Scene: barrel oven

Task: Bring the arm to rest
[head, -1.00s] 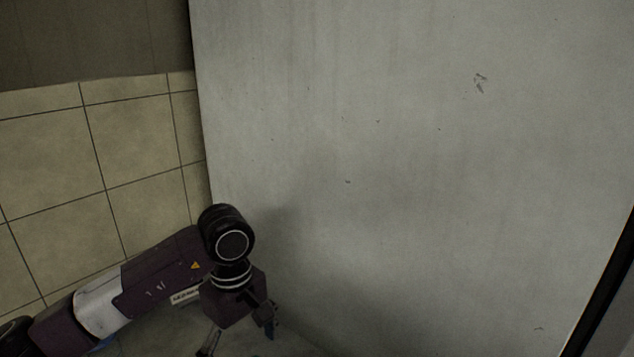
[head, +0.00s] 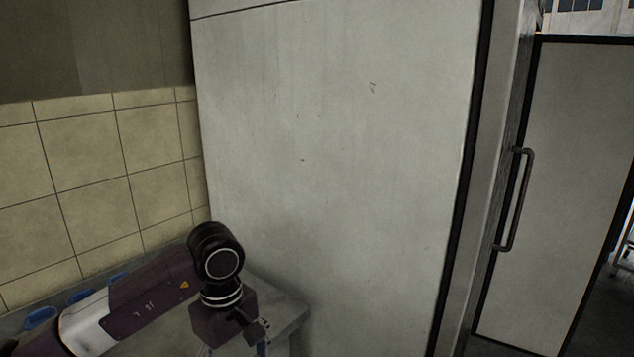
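My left arm comes in from the lower left, purple and white with a black round wrist joint. My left gripper (head: 238,345) hangs below that joint at the bottom of the head view, pointing down. Its fingers are dark and partly cut off by the frame edge, so its opening cannot be made out. I see nothing held in it. It is in front of a grey counter corner and beside a large white panel. My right arm and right gripper are not in view.
The tall white panel (head: 330,150) fills the middle. A door with a metal handle (head: 520,200) stands at right. A grey counter (head: 285,310) with several blue round items (head: 42,318) runs along the tiled wall (head: 90,190). Dark floor (head: 600,320) shows at far right.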

